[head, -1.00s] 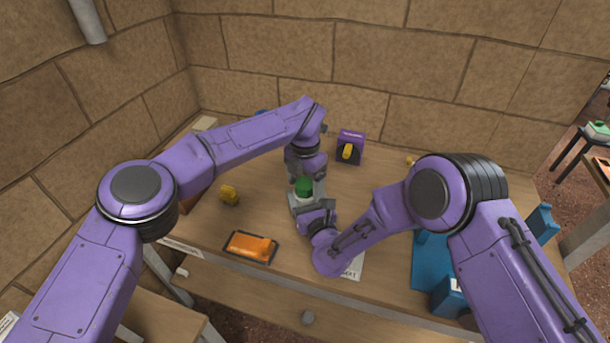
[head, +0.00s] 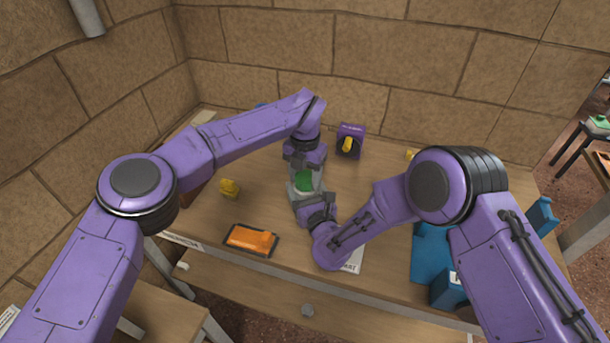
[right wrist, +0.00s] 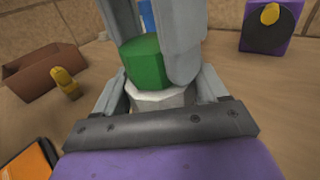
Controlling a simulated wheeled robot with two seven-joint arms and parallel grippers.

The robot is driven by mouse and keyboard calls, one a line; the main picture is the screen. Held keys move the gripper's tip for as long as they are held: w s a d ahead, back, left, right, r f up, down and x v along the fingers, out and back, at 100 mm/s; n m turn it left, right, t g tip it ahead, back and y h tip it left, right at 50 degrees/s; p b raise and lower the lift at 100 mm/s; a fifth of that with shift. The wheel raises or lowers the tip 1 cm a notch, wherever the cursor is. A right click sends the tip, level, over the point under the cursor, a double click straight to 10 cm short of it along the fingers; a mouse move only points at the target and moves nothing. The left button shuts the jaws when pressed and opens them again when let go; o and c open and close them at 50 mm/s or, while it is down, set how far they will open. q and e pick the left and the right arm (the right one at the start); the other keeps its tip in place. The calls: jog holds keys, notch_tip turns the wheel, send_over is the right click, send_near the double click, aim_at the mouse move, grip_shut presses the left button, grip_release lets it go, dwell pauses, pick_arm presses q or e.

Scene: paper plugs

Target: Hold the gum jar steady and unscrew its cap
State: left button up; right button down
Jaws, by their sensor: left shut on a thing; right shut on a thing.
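The gum jar has a green cap (head: 303,181) and a white body, and it stands upright on the table, mostly hidden by my grippers in the head view. In the right wrist view the cap (right wrist: 143,62) sits above the white jar body (right wrist: 155,98); I cannot tell whether a gap lies between them. My left gripper (head: 304,174) comes down from above, shut on the cap, with its grey fingers on either side. My right gripper (right wrist: 160,92) is shut on the jar body from the front, lower down.
An orange block on a dark tray (head: 251,240) lies front left, with a small yellow piece (head: 229,188) behind it. A purple box with a yellow knob (head: 350,141) stands behind the jar. Blue holders (head: 433,258) are at right. A stone wall (head: 290,60) closes the back.

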pick_arm(q)
jog(key=shift+r, duration=0.2)
jog(key=shift+r, duration=0.95)
jog(key=shift+r, duration=2)
pick_arm(e)
grip_release()
pick_arm(q)
notch_tip(320, 180, down, 2)
jog(key=shift+f+b, duration=0.25)
jog(key=shift+b, duration=0.95)
pick_arm(e)
jog(key=v, duration=1.1)
jog(key=shift+s+f, duration=0.1)
jog(key=shift+s, duration=0.1)
jog(key=shift+s+d, duration=0.15)
jog(key=shift+s, duration=0.15)
